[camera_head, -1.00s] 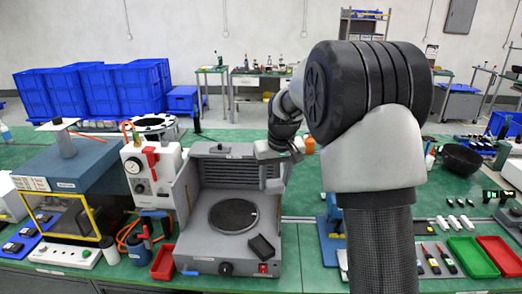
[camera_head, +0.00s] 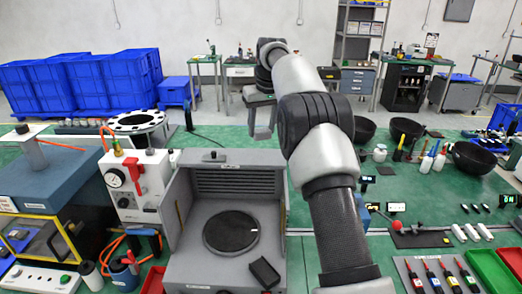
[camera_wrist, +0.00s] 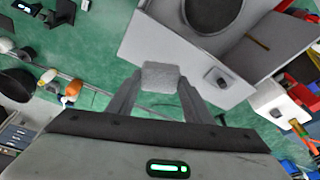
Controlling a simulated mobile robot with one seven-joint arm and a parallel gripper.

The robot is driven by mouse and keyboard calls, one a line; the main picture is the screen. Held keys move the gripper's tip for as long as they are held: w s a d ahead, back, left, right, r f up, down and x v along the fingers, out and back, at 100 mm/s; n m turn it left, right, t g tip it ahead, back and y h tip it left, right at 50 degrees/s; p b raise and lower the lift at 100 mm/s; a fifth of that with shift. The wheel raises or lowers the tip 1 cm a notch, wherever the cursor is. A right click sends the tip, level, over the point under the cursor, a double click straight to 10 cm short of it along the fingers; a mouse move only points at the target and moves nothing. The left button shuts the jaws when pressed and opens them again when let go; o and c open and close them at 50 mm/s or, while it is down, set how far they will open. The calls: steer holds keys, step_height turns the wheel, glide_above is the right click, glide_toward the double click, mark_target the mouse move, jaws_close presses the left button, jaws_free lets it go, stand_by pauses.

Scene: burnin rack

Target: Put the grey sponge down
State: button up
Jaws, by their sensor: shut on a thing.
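My gripper (camera_wrist: 158,84) is shut on the grey sponge (camera_wrist: 163,74), a pale grey block between its two fingertips in the wrist view. In the head view my gripper (camera_head: 262,130) hangs behind and just right of the grey bench machine; the sponge is hard to make out there. In the wrist view, green surface shows around the sponge, and it looks held above that surface. The grey machine (camera_head: 228,265) has a round dark plate (camera_head: 231,231); it also shows at the top of the wrist view (camera_wrist: 160,41).
The green bench (camera_head: 425,205) has free room behind the machine. Black bowls (camera_head: 405,131) and several bottles stand to the right. A gauge unit (camera_head: 134,185) stands left of the machine.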

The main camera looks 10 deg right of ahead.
steer(key=shift+f, duration=3.6)
steer(key=shift+b, duration=0.3)
steer(key=shift+f, duration=0.15)
steer(key=o, duration=1.1)
